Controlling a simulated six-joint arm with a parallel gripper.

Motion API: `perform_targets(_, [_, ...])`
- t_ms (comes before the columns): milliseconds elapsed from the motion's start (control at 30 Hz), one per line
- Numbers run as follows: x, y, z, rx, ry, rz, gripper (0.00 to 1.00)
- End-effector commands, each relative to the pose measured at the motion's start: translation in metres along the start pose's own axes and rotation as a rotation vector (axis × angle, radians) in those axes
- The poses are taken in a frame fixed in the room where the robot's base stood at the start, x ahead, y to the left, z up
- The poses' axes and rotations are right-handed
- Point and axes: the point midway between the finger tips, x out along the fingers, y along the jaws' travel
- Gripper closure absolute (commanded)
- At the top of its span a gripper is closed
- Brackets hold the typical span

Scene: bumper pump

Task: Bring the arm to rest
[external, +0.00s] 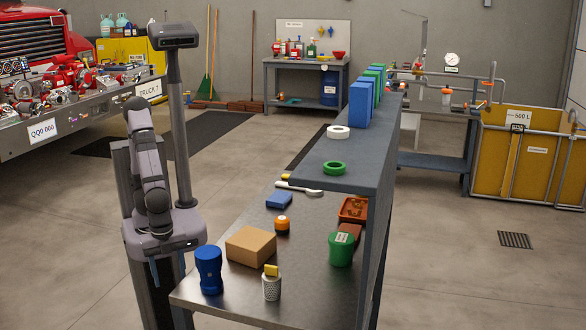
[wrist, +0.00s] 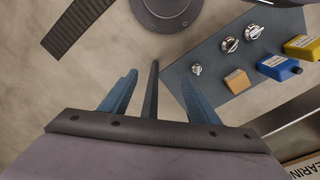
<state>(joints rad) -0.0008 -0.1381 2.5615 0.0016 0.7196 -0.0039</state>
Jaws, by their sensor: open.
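My arm is folded close against its column at the left of the external view, beside the near end of the workbench (external: 215,290). My gripper (wrist: 158,76) shows in the wrist view with its two blue fingers apart. Nothing is held between the fingers; a dark narrow bar shows in the gap. In the external view the gripper is mostly hidden by the arm, and only a blue finger sliver shows below it. The fingers are clear of the bench items.
The bench holds a cardboard box (external: 250,246), blue cup (external: 208,270), perforated metal cup (external: 272,287), orange-black item (external: 282,225) and green bucket (external: 341,249). A raised shelf (external: 365,165) carries a white roll (external: 338,132) and green ring (external: 334,168). A knobbed panel (wrist: 215,62) shows in the wrist view.

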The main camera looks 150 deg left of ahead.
Motion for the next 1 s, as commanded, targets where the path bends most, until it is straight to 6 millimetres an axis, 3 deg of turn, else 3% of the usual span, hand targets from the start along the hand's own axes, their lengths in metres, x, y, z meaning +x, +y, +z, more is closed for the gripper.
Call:
perform_targets(33, [-0.027, 0.000, 0.000, 0.001, -0.001, 0.000, 0.44])
perform_targets(400, [-0.117, 0.001, 0.000, 0.000, 0.001, 0.002, 0.44])
perform_targets(600, [-0.136, 0.001, 0.000, -0.001, 0.001, 0.002, 0.44])
perform_targets(1000, [-0.137, 0.001, -0.001, -0.001, 0.001, 0.002, 0.44])
